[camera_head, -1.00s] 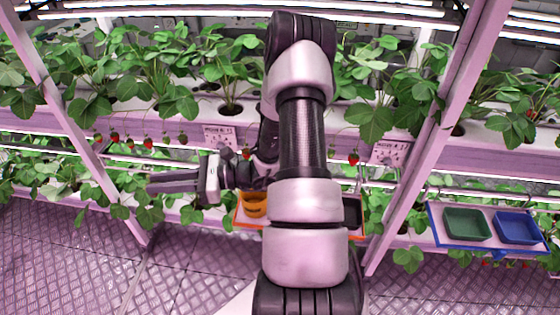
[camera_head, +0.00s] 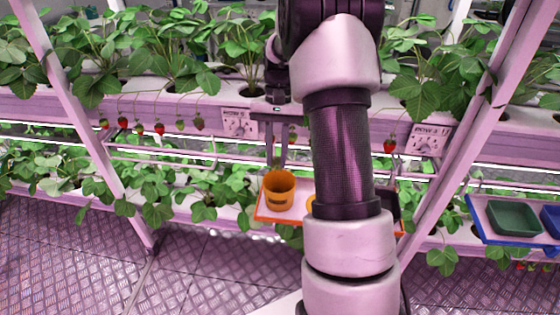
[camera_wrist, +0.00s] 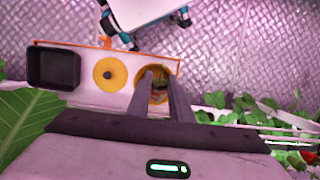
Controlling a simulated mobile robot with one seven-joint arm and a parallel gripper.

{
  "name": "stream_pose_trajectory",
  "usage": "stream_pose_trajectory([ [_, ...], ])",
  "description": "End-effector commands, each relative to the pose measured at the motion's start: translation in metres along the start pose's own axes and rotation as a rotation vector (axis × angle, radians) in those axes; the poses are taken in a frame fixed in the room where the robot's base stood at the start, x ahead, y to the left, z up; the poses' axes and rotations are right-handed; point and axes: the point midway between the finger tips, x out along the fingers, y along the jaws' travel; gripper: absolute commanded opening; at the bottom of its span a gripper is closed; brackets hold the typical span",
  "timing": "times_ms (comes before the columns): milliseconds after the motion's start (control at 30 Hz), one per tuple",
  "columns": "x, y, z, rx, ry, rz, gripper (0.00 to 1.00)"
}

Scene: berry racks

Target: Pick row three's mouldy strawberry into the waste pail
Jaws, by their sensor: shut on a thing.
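My gripper (camera_head: 278,160) points down above an orange pail (camera_head: 281,193) with a dark mark on its side. The pail stands on the orange-rimmed tray, on its left part. In the wrist view the two fingers (camera_wrist: 157,77) reach over the pail's round mouth (camera_wrist: 139,91). They are shut on a small, dull greyish-brown thing, seemingly the mouldy strawberry (camera_wrist: 158,83), which is partly hidden by the fingers. In the head view the held berry is too small to make out clearly.
Several strawberries (camera_head: 159,128) hang from the gutter at left, and one red berry (camera_head: 389,146) hangs at right. The tray (camera_wrist: 92,98) also bears a yellow round thing (camera_wrist: 109,74) and a black bin (camera_wrist: 54,67). A blue-rimmed tray (camera_head: 487,222) stands at right.

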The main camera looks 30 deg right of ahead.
Motion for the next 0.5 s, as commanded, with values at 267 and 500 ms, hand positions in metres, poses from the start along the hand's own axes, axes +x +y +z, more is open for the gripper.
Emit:
stream_pose_trajectory([
  [267, -0.003, 0.007, -0.016, -0.050, 0.045, 0.009, 0.12],
  [500, 0.022, 0.007, -0.023, -0.048, 0.044, 0.008, 0.12],
])
